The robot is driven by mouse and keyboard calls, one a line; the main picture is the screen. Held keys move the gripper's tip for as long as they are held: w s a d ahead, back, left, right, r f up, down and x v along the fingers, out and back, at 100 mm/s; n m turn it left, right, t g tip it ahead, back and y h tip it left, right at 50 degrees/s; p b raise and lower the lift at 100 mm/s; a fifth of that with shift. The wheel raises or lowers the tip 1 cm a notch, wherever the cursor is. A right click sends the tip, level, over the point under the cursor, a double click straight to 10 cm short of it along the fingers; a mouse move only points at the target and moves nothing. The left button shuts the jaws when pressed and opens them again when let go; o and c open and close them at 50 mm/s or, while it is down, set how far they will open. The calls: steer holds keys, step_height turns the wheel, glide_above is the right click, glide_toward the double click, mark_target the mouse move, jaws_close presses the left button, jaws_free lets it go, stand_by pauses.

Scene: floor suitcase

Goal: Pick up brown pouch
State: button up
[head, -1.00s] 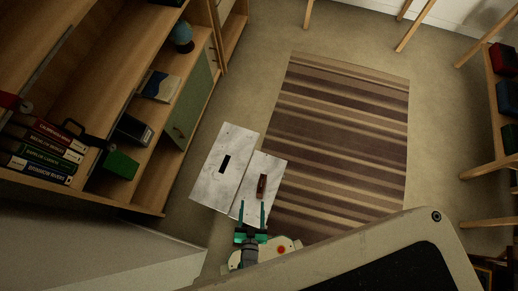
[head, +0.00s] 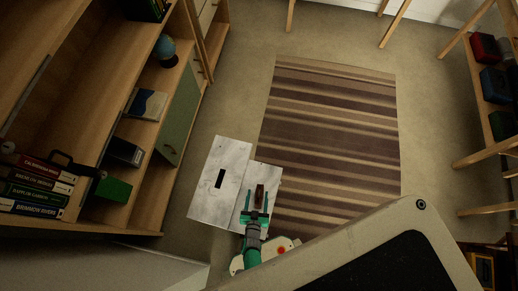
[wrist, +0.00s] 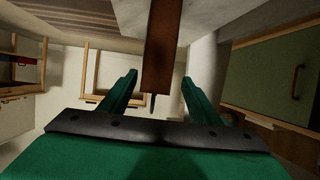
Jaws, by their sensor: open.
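The brown pouch (head: 260,194) is a small, narrow, dark brown piece at the pale marbled suitcase's (head: 207,200) right panel. In the wrist view the pouch (wrist: 162,45) is a long brown strip coming down from the top edge, in line with the gap between the fingers. My gripper (head: 257,199) is open, with green fingers pointing at the pouch. In the head view the fingertips appear on either side of the pouch's near end. In the wrist view my gripper (wrist: 158,80) holds nothing; I cannot tell whether it touches the pouch.
The suitcase's left panel has a black slot (head: 219,178). A striped rug (head: 335,140) lies to the right. A wooden bookcase (head: 90,120) with books and a green box (head: 113,189) stands at left. A shelf with coloured boxes (head: 487,48) is at right. Floor beyond the suitcase is clear.

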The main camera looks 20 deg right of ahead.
mark_target(260, 188)
steer(key=shift+s+d+x, duration=0.1)
steer(key=shift+d+x, duration=0.05)
steer(key=shift+x, duration=1.2)
steer(key=shift+s+d+x, duration=0.15)
steer(key=shift+x, duration=1.15)
steer(key=shift+f, duration=0.1)
steer(key=c, duration=1.3)
